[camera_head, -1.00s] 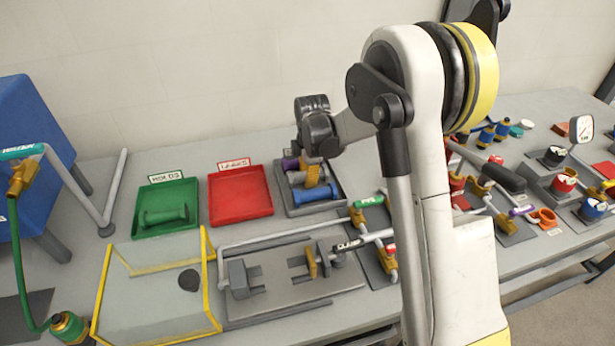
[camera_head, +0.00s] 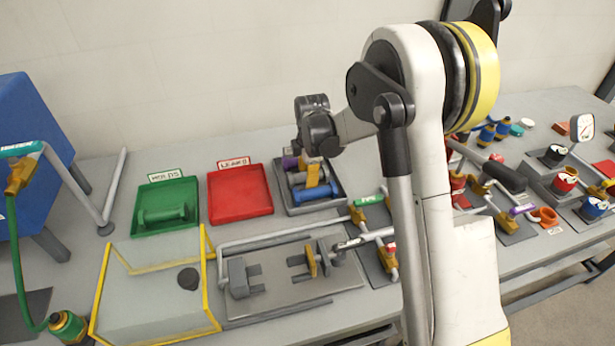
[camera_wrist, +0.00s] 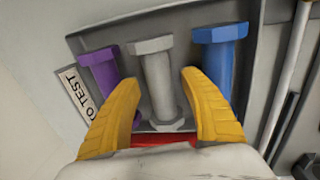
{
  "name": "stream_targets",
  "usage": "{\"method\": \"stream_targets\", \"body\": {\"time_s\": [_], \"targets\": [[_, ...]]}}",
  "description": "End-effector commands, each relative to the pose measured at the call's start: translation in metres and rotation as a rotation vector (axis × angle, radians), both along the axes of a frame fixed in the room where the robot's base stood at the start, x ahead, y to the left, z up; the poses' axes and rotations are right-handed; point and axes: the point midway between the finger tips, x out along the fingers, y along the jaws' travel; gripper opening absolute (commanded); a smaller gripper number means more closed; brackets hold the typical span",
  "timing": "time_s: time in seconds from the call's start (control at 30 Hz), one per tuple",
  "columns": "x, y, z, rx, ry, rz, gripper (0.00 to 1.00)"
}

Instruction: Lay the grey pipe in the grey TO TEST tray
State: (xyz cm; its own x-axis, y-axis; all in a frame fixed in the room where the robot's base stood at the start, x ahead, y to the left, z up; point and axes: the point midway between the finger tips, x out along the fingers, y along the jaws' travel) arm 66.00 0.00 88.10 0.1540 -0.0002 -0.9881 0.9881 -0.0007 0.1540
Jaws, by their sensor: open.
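The grey pipe (camera_wrist: 157,80) lies in the grey TO TEST tray (camera_wrist: 258,45), between a purple pipe (camera_wrist: 103,72) and a blue pipe (camera_wrist: 218,55). The tray (camera_head: 340,178) also shows in the head view, with the blue pipe (camera_head: 316,192) at its near side. My gripper (camera_wrist: 159,82) is open over the tray, with one yellow finger on each side of the grey pipe and gaps showing between. In the head view my gripper (camera_head: 313,174) partly hides the tray's contents.
A red tray (camera_head: 240,195) stands left of the TO TEST tray. Further left is a green tray (camera_head: 165,218) with a green pipe in it. A test fixture (camera_head: 290,285) and a clear yellow-edged box (camera_head: 150,290) stand in front. Valves and gauges crowd the right side.

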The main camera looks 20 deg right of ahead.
Motion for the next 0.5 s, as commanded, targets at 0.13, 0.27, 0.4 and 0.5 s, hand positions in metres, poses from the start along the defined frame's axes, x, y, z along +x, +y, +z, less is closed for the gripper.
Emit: {"method": "stream_targets", "body": {"time_s": [0.13,0.27,0.4,0.5], "targets": [[-0.003,0.0,0.018,0.0,0.0,0.0,0.51],[-0.008,0.0,0.047,0.0,0.0,0.0,0.51],[-0.013,0.0,0.078,0.0,0.0,0.0,0.51],[-0.015,0.0,0.096,0.0,0.0,0.0,0.51]]}}
